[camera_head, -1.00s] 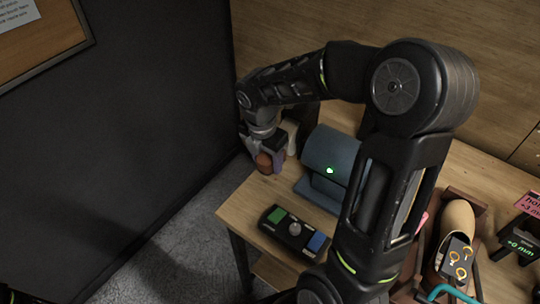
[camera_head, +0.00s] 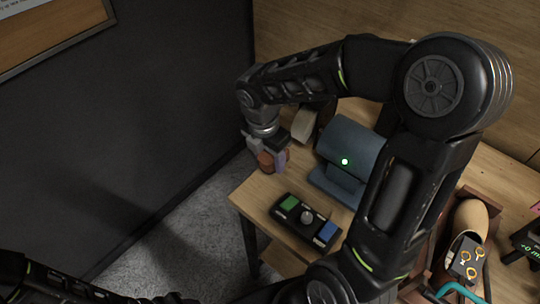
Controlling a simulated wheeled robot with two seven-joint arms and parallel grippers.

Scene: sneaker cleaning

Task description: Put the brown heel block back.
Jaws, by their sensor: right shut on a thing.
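My right gripper (camera_head: 268,158) hangs over the left rear edge of the wooden table (camera_head: 254,193), its arm reaching across from the right. It is shut on a reddish-brown rounded block, the brown heel block (camera_head: 266,162). A small lavender piece shows right beside the block; I cannot tell whether it is a finger or a separate thing. The fingers hide part of the block, and I cannot tell whether it touches the table. My left gripper is not in view.
A blue-grey device (camera_head: 347,145) with a green light stands right of the gripper, with a pale piece (camera_head: 303,123) behind. A button box (camera_head: 305,219) sits at the front. A tan shoe (camera_head: 470,219) lies at right. A dark wall (camera_head: 150,110) stands left.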

